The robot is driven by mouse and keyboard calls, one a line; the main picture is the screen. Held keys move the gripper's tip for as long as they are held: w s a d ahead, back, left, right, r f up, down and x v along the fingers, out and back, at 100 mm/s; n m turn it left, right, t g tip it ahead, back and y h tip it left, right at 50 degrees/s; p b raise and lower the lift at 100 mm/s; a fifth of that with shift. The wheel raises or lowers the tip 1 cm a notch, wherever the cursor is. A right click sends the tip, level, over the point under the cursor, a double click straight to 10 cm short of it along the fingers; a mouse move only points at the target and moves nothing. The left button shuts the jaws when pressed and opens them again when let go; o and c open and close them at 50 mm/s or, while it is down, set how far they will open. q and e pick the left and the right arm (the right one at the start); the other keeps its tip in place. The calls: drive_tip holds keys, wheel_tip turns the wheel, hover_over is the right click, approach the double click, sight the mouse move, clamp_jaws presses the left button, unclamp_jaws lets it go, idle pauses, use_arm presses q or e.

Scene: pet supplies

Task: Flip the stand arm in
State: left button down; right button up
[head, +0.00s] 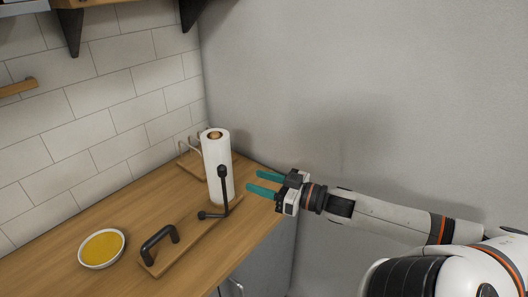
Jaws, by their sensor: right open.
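A stand with a flat wooden base (184,247) lies along the front part of the counter. Its black stand arm (224,192) stands roughly upright at the far end of the base, with a knob on top and a short black rod at its foot pointing left. A black handle (160,240) is fixed at the near end. My right gripper (253,180), with teal fingers, is open and empty. It points left, to the right of the stand arm and apart from it in the picture. My left gripper is not in view.
A white paper towel roll (215,156) stands upright behind the stand arm. A white bowl with yellow contents (102,248) sits at the left. A white wire piece (190,148) is near the tiled wall. The wooden counter (62,251) ends at a front edge above grey cabinets.

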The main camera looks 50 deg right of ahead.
drive_tip(key=shift+s, duration=0.2)
drive_tip(key=shift+n, duration=0.3)
drive_tip(key=c, duration=0.5)
drive_tip(key=shift+s+a+n, duration=0.15)
drive_tip(key=shift+s+n, duration=0.05)
drive_tip(key=shift+n, duration=0.5)
drive_tip(key=shift+c, duration=1.4)
drive_tip(key=n, duration=0.2)
drive_tip(key=shift+s+a+n, duration=0.2)
drive_tip(key=shift+s+n, duration=0.05)
drive_tip(key=shift+n, duration=0.05)
clamp_jaws()
drive_tip(key=s+a+n+y, duration=0.2)
drive_tip(key=s+a+n, duration=0.1)
drive_tip(key=n, duration=1.1)
drive_tip(key=w+p, duration=0.1)
drive_tip(key=w, duration=1)
drive_tip(key=shift+w+a+f+n+g+p, duration=0.2)
drive_tip(key=shift+a+f+n+g+p, duration=0.15)
drive_tip(key=shift+a+n+g, duration=0.1)
